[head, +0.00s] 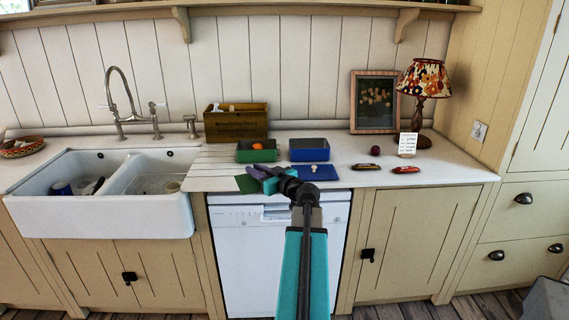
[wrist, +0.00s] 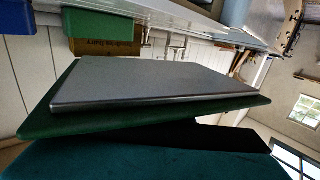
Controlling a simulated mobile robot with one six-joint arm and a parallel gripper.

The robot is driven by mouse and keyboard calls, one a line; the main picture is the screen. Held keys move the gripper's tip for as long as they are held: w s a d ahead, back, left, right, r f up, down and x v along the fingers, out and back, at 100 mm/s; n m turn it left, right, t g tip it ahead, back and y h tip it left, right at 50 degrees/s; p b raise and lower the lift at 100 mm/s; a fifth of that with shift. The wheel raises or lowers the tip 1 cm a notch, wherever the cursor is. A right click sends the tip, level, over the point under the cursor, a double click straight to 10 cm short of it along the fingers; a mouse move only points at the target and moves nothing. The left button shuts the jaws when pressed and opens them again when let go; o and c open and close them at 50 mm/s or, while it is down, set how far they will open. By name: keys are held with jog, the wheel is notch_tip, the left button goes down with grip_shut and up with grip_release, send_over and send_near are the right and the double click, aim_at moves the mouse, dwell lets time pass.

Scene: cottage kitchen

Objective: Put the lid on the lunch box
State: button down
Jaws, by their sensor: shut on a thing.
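My gripper (head: 266,179) is shut on a green lid (head: 247,184), held in front of the green lunch box near the counter's front edge. In the wrist view the lid (wrist: 45,121) fills the middle, with a grey panel on the face towards the camera; its contact with the jaws is hidden there. The green lunch box (head: 243,156) stands open on the counter, with something orange inside. A blue box (head: 310,155) stands open just to its right. A blue lid (head: 326,173) lies on the counter in front of the blue box, with a small pale thing on it.
A wooden crate (head: 236,127) stands behind the green box. The double sink (head: 100,215) is at left.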

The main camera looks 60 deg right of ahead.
jog(key=w+a+f+n+y+b, duration=0.1)
jog(key=w+a+f+n+y, duration=0.3)
jog(key=a, duration=0.7)
jog(key=w+a+f+y+b, duration=0.25)
jog(key=w+a+f, duration=0.4)
jog(key=a, duration=0.45)
jog(key=w+a+f+n+y+b, duration=0.1)
jog(key=w+a+f+n+y, duration=0.4)
jog(key=a, duration=0.6)
jog(key=s+a+f+n+g+y, duration=0.1)
jog(key=a+g+y, duration=0.1)
jog(key=a, duration=0.6)
jog(key=s+a+f+n+g+y+b, duration=0.1)
jog(key=s+a+f+n+g+y, duration=0.1)
jog(key=a, duration=0.7)
jog(key=s+a+f+n+g+y+b, duration=0.1)
jog(key=a+g+y, duration=0.1)
jog(key=a, duration=0.6)
jog(key=shift+s+a+f+n+g+y, duration=0.3)
jog(key=shift+a+f+g+y, duration=0.1)
jog(key=shift+g, duration=0.1)
jog(key=shift+d, duration=0.1)
